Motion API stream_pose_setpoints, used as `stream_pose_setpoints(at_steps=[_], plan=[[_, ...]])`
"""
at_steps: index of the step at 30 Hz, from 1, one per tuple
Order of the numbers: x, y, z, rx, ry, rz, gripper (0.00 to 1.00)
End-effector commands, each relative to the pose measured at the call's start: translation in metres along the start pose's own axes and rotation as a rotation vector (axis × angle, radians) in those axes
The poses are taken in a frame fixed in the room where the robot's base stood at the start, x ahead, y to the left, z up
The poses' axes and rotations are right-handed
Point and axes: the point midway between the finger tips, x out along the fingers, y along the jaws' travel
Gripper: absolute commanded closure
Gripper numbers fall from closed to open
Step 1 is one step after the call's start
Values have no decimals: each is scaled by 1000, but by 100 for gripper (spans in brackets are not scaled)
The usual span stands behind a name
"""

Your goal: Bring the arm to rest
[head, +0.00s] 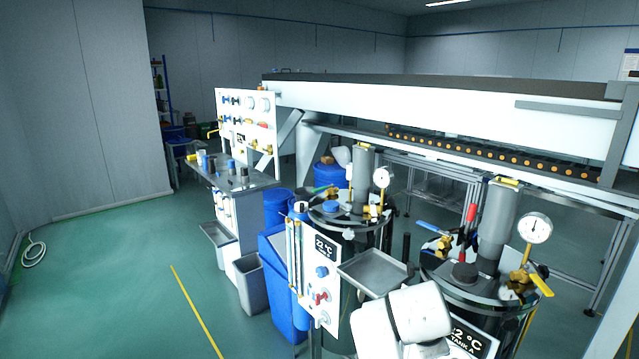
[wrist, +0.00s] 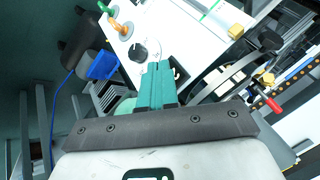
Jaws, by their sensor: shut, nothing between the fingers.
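My gripper (wrist: 158,85) shows in the wrist view with its two green fingers together and nothing between them. Beyond the fingertips in that view is a white panel (wrist: 175,28) with a dark round knob (wrist: 139,52) and orange and green fittings. The fingers appear in front of the panel's lower edge; I cannot tell the gap. In the head view my white arm shows at the bottom, in front of the right tank (head: 482,285), and hides part of its panel. The gripper itself is not visible there.
A left tank (head: 345,212) with a gauge and a white panel (head: 321,278) stands beside a grey tray (head: 375,272). Blue bins (head: 284,290), a grey bin (head: 252,285) and a workbench (head: 232,178) are further left. The green floor (head: 120,270) at left is mostly clear, with a coiled hose (head: 34,251).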

Motion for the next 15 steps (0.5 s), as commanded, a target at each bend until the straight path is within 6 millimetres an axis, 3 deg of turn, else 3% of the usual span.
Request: stream_pose_setpoints(at_steps=[1, 7, 11, 15], plan=[[7, 29, -7, -76, -10, 30, 100], [21, 135, -21, -414, -98, 109, 100], [16, 204, -26, -631, -179, 142, 100], [-2, 275, -29, -861, -285, 155, 100]])
